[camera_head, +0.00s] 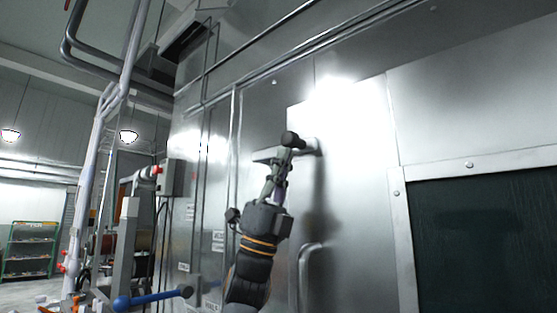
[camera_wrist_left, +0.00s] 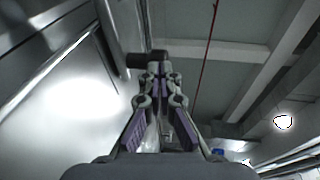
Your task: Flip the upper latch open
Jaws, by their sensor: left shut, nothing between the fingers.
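The upper latch (camera_head: 293,139) is on the tall steel door panel, with a dark round knob and a pale metal mount behind it. In the left wrist view its dark end (camera_wrist_left: 138,61) shows just past my fingertips. My left gripper (camera_head: 281,168) reaches up from below, its fingers together and empty, with the tips at or close under the latch. Whether they touch it I cannot tell. In the left wrist view my left gripper (camera_wrist_left: 157,72) points at the latch, which it partly hides. My right gripper is not in view.
A curved door handle (camera_head: 304,272) is on the panel below right. A blue bar (camera_head: 150,298) with a dark end lies low at left. A grey control box (camera_head: 171,178) and pipes stand left. A dark window (camera_head: 490,245) is at right.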

